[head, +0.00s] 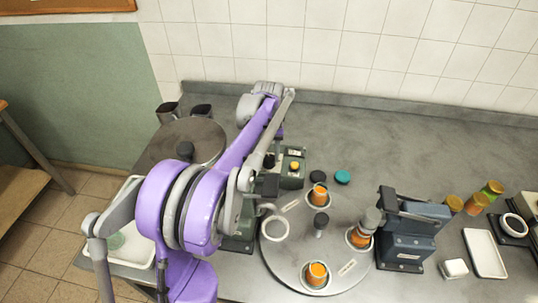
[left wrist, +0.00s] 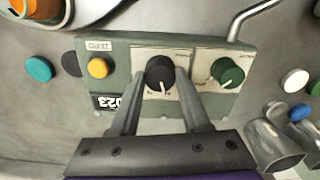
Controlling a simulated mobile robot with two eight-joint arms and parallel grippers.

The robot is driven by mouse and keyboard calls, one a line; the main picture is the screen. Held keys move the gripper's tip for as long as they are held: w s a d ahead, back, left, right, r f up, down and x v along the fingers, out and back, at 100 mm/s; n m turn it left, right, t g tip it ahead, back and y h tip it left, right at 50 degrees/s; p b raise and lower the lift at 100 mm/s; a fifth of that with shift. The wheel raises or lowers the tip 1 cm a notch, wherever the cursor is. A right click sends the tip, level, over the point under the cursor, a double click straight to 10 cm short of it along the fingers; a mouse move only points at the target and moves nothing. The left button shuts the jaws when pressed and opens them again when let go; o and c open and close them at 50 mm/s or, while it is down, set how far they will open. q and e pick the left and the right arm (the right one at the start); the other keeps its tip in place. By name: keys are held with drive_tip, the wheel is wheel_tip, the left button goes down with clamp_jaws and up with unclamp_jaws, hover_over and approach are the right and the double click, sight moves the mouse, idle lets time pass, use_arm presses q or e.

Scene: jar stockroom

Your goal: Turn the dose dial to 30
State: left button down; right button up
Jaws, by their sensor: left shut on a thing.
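A grey-green control box (left wrist: 150,42) fills the middle of the left wrist view, upside down. It carries a black dial (left wrist: 160,72) with a white pointer mark, a green dial (left wrist: 227,72), an orange button (left wrist: 97,67) and a dark number display (left wrist: 106,102), partly hidden by a finger. My left gripper (left wrist: 160,80) is shut on the black dial, one finger on each side. In the head view the control box (head: 294,168) is partly hidden behind my left arm and gripper (head: 266,187). The dial scale is too small to read. My right gripper is not in view.
A round turntable (head: 292,250) with orange jars stands right of the box. A dark blue-grey device (head: 408,235) stands beside it. A teal cap (head: 342,177) lies behind. A metal lever (left wrist: 245,18) and metal cups (left wrist: 272,145) are near the gripper.

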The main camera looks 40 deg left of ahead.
sight(269, 158)
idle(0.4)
use_arm(q)
drive_tip(key=shift+c, duration=1.9)
unclamp_jaws()
drive_tip(key=shift+r, duration=0.1)
wheel_tip(269, 158, up, 11)
drive_tip(key=shift+p, duration=0.3)
drive_tip(key=shift+f, duration=0.2)
